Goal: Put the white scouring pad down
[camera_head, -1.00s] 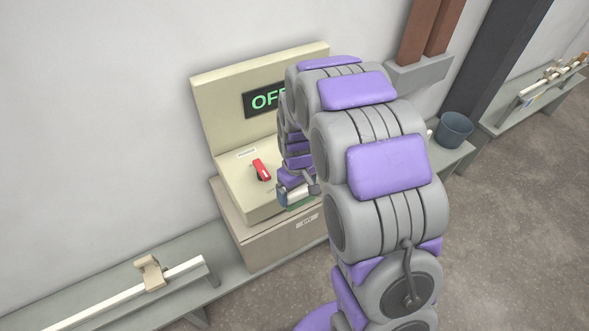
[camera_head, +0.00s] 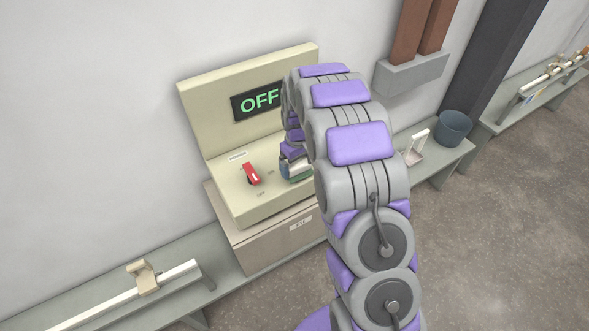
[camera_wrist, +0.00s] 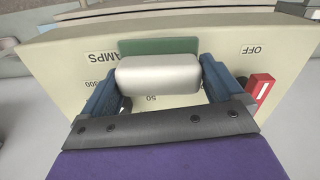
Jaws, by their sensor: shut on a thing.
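My gripper (camera_wrist: 160,82) is shut on the white scouring pad (camera_wrist: 158,74), with a blue finger at each end of it in the wrist view. A flat green piece (camera_wrist: 158,46) shows just beyond the pad; I cannot tell whether it is part of it. In the head view my gripper (camera_head: 296,168) is over the right part of the cream control box's (camera_head: 243,207) sloping face, partly hidden by my arm. The wrist view shows the box's face (camera_wrist: 75,55) close beyond the pad; contact cannot be told.
A red switch (camera_head: 251,173) is left of my gripper, and a green "OFF" display (camera_head: 258,101) is above. A bench (camera_head: 180,291) holds a white rail (camera_head: 120,300) at left. A white-handled item (camera_head: 414,150) and a grey bucket (camera_head: 454,128) stand to the right.

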